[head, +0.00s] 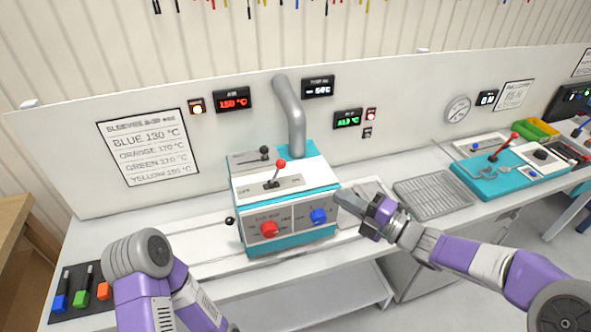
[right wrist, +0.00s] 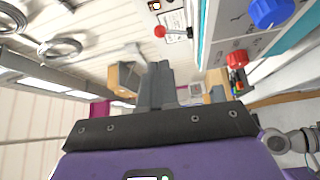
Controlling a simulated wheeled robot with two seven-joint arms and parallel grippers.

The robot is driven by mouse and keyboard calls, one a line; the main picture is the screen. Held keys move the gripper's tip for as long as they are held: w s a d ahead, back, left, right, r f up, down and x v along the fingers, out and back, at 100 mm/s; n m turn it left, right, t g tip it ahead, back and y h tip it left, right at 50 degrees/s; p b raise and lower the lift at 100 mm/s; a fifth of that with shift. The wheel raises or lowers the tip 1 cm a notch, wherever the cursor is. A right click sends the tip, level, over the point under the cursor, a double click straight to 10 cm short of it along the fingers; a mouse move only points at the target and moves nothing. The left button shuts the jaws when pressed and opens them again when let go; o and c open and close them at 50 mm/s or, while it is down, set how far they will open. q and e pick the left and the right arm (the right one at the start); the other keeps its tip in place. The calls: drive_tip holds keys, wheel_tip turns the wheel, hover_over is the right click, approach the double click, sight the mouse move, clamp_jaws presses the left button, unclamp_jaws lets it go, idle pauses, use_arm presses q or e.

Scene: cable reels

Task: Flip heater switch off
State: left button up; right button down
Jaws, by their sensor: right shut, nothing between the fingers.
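The heater box (head: 285,232), white and teal, stands on the bench below a grey pipe. On its top a lever with a red ball (head: 281,164) rises from a labelled plate whose small print I cannot read surely. A black-ball lever (head: 264,150) is behind it. The front has a red knob (head: 269,229) and a blue knob (head: 319,216). My right gripper (head: 341,198) is shut and empty, just right of the box near the blue knob. In the right wrist view its fingers (right wrist: 158,75) are together, with the red ball (right wrist: 160,31) beyond. My left gripper is out of view.
A red display (head: 233,100) and a green display (head: 348,119) hang on the back panel. A metal grid tray (head: 432,195) lies right of my right gripper. A teal station (head: 490,175) with a red-ball lever is further right. Colored-handled tools (head: 81,297) lie at front left.

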sight(285, 166)
idle(0.3)
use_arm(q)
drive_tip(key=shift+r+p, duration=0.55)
use_arm(e)
drive_tip(key=x, duration=1.4)
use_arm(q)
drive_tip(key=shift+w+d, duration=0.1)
use_arm(e)
drive_tip(key=shift+a+r, duration=0.15)
drive_tip(key=shift+a, duration=0.05)
